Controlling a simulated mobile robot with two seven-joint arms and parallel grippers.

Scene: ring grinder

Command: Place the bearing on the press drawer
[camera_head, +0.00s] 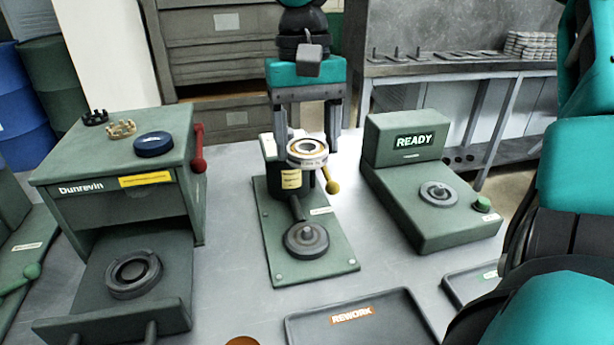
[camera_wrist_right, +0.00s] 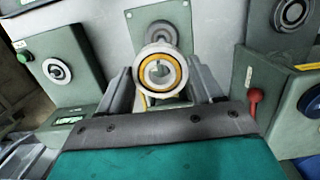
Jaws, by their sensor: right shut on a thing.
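The bearing (camera_head: 307,148), a pale ring with an orange-yellow inner band, is between the fingers of my right gripper (camera_head: 307,140) over the green middle stand. It also shows in the right wrist view (camera_wrist_right: 160,72), with a finger on each side. My right gripper is shut on it. Whether the bearing touches the stand's black post behind it is hard to tell. The green press (camera_head: 119,165) stands at the left. Its press drawer (camera_head: 80,310) is pulled out, with a dark round seat (camera_head: 133,274) that looks empty. My left gripper is not in view.
The middle stand (camera_head: 325,270) has a round seat and a yellow-knobbed lever (camera_head: 332,187). The press has a red lever (camera_head: 198,150), with a blue cap and two small rings on top. A READY tester (camera_head: 430,215) stands right. The REWORK tray (camera_head: 360,330) lies at the front.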

